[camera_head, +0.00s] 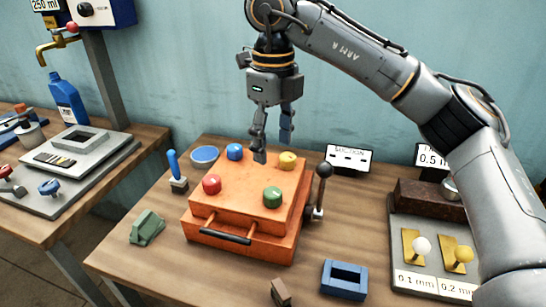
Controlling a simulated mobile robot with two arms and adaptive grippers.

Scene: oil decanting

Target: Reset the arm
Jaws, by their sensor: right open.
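My right gripper (273,147) hangs down from my arm (365,55), which comes in from the right. Its fingers are apart with nothing between them. The nearer fingertip shows over the top of the orange box (240,187), close to the blue and yellow knobs; I cannot tell whether it touches the box. The box top carries a red knob (212,184), a blue knob (235,152), a yellow knob (287,160) and a green knob (272,197). My left gripper is not in view.
A black-knobbed lever (322,182) stands at the box's right side. A grey panel (440,235) with white and yellow knobs is at right. A blue frame block (344,280) lies in front. A blue bottle (67,101) stands on the left table.

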